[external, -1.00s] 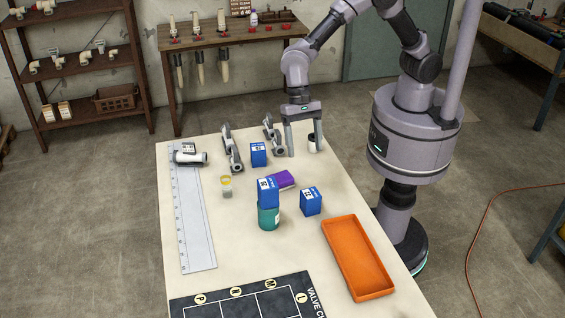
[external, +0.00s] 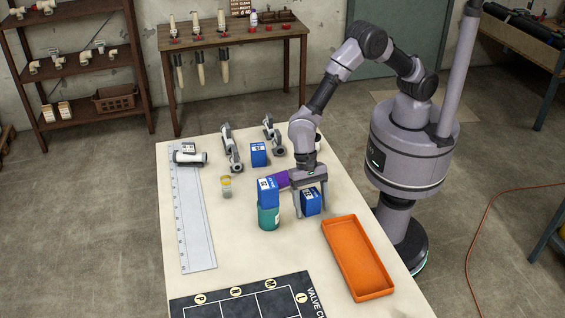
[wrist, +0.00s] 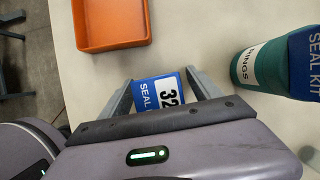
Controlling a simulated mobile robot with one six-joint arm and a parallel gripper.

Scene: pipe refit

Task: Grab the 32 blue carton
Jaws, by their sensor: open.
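The 32 blue carton (wrist: 158,92) shows between my gripper's fingers in the wrist view, with a white label reading 32 and the word SEAL. In the external view this carton (external: 311,202) stands on the table, partly behind a finger. My gripper (external: 312,212) is open and points down, with one finger on each side of the carton. In the wrist view, my gripper (wrist: 160,90) has its fingers apart; I cannot tell if either touches the carton.
A teal jar (external: 269,217) with another blue carton (external: 267,191) on top stands left of my gripper. A purple box (external: 281,179) lies behind them. An orange tray (external: 358,258) sits to the front right. A third blue carton (external: 258,154) stands further back.

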